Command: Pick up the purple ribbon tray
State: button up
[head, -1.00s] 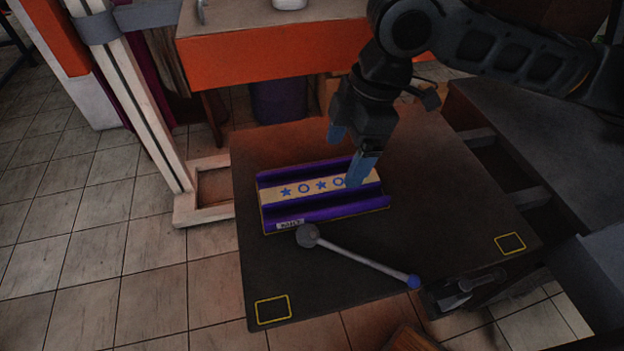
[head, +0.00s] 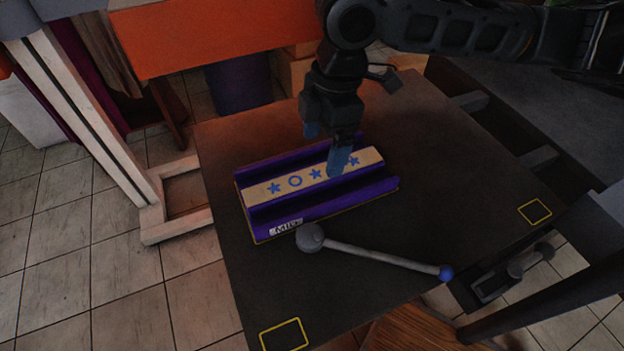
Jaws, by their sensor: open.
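The purple ribbon tray (head: 320,205) lies on the dark table. It holds a tan strip (head: 262,190) with blue stars and circles, and a white label (head: 286,227) is on its front left side. My gripper (head: 325,152) points down over the right half of the tray, its blue fingers apart. The near finger overlaps the strip in the picture and hides one of its marks. The other finger shows farther back, by the tray's far side. I cannot tell whether either finger touches the tray. The gripper is open and holds nothing.
A grey lever with a ball end (head: 385,257) and blue tip lies just in front of the tray. Yellow squares mark the dark table (head: 440,160) near its front corners. An orange-sided counter (head: 215,40) and a white post (head: 88,115) stand behind and left.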

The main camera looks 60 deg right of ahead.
aim_at(315, 175)
jog(key=f, duration=0.4)
jog(key=a+f, duration=0.1)
jog(key=f, duration=0.1)
jog(key=shift+w+f, duration=0.2)
jog(key=shift+w, duration=0.15)
jog(key=shift+c, duration=0.3)
jog(key=c, duration=1.3)
jog(key=shift+r, duration=0.1)
